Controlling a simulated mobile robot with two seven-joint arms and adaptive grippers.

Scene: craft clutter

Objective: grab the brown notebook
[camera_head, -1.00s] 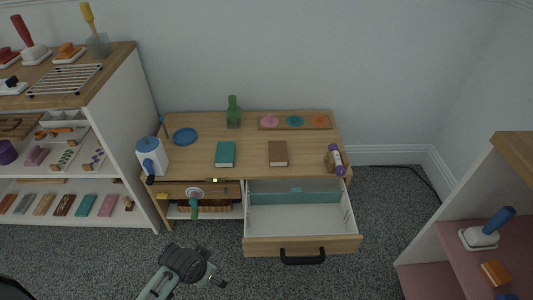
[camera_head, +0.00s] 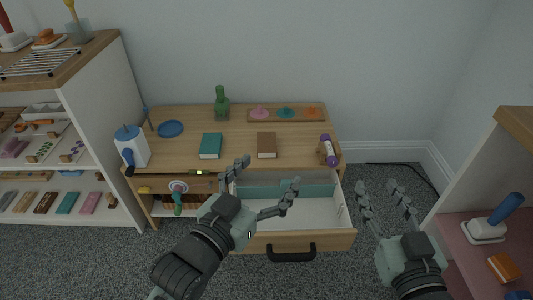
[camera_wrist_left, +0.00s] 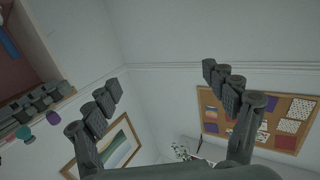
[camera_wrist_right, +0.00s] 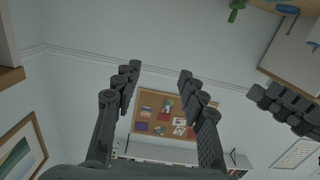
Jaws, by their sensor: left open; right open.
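The brown notebook (camera_head: 267,145) lies flat on the wooden desk top, right of a teal notebook (camera_head: 211,146). My left gripper (camera_head: 265,178) is open and empty in the head view, over the left part of the open drawer, in front of and below the notebook in the picture. My right gripper (camera_head: 382,190) is open and empty, to the right of the drawer and farther from the notebook. The right wrist view shows the right fingers (camera_wrist_right: 158,75) apart and empty.
The drawer (camera_head: 300,240) stands pulled out below the desk. A green bottle (camera_head: 222,103), a blue plate (camera_head: 170,129), a knob board (camera_head: 286,115) and a purple roll (camera_head: 328,150) sit on the desk. Shelves stand left, and a pink-shelved unit (camera_head: 468,245) stands right.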

